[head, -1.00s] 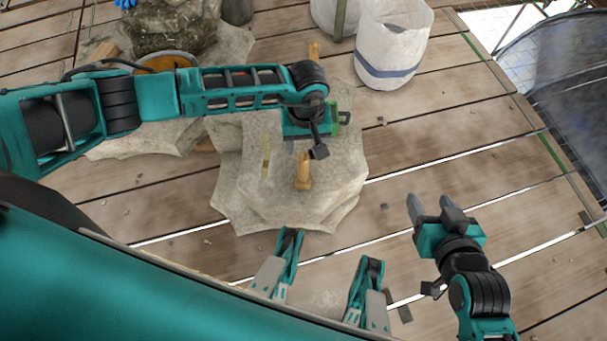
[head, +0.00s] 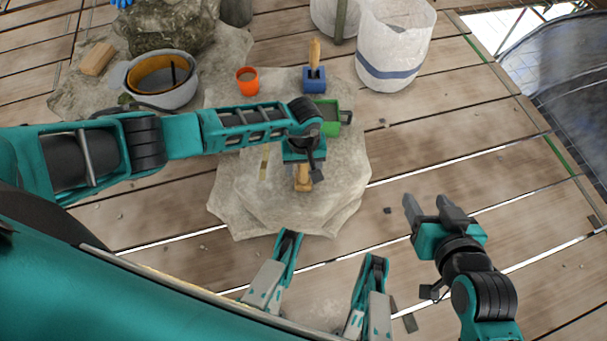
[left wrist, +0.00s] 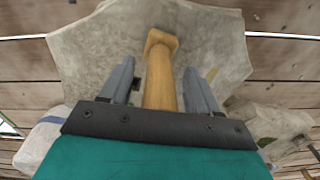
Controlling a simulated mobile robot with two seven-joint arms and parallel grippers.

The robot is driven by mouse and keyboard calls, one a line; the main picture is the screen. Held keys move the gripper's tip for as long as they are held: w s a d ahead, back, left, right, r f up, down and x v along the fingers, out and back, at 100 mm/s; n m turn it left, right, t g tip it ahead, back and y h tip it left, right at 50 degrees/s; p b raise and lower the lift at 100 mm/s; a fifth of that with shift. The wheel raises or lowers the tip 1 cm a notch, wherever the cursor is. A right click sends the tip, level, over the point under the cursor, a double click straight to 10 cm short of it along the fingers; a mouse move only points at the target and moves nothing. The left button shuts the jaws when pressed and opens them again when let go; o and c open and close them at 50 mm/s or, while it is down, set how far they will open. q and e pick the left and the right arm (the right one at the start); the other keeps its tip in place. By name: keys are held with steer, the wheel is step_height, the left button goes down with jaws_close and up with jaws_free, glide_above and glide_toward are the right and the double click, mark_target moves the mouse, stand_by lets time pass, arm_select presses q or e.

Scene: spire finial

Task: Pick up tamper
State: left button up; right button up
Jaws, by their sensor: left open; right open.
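The tamper (left wrist: 162,75) is a pale wooden piece with a round shaft and a wider squared end. In the head view the tamper (head: 303,183) is on the pale stone slab, partly hidden by my left gripper (head: 305,165). In the left wrist view my left gripper (left wrist: 160,68) is open, with one finger on each side of the shaft. Gaps show between the fingers and the wood. My right gripper (head: 428,203) is open and empty over the planks at the right, away from the tamper.
A green tray (head: 331,117), a blue block with a wooden handle (head: 314,80) and an orange cup (head: 247,80) sit behind my left arm. A grey bucket (head: 178,98), a wooden block (head: 97,58) and a white bag (head: 394,48) stand further back.

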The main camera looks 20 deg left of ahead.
arm_select(q)
steer(key=shift+c, duration=0.4)
jaws_close()
steer(key=shift+r, duration=0.15)
